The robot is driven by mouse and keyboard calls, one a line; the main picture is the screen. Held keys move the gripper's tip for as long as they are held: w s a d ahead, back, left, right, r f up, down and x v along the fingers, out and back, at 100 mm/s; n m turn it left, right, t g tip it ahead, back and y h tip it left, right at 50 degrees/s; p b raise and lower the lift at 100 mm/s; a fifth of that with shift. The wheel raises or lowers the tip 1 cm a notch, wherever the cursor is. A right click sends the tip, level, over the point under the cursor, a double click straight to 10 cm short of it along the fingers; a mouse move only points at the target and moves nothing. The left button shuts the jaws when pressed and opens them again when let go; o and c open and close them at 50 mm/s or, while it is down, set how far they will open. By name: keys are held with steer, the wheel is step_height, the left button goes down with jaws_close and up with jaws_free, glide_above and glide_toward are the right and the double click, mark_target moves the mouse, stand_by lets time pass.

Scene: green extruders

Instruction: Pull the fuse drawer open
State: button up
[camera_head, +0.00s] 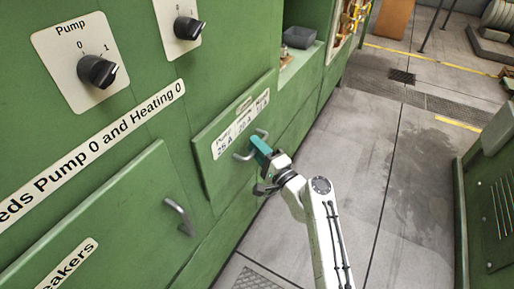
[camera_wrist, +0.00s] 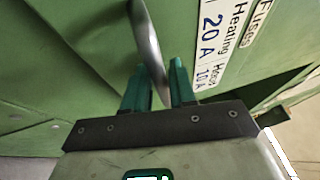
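The fuse drawer (camera_head: 222,172) is a green panel low in the green cabinet, with a white label strip (camera_head: 240,124) reading amp values. The label also shows in the wrist view (camera_wrist: 222,38). Its grey bar handle (camera_head: 243,157) sticks out below the label. My gripper (camera_head: 260,146) has teal fingers at this handle. In the wrist view the handle (camera_wrist: 147,40) runs between the two fingers (camera_wrist: 158,85) and fills the gap, so they look shut on it.
A second green door (camera_head: 110,225) with its own grey handle (camera_head: 179,216) is to the left. Black rotary switches (camera_head: 97,71) sit above. A grey bin (camera_head: 299,37) stands in a recess beyond. Clear floor (camera_head: 350,150) lies to the right, with a green machine (camera_head: 490,200) at the far right.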

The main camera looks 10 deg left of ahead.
jaws_close()
stand_by(0.6)
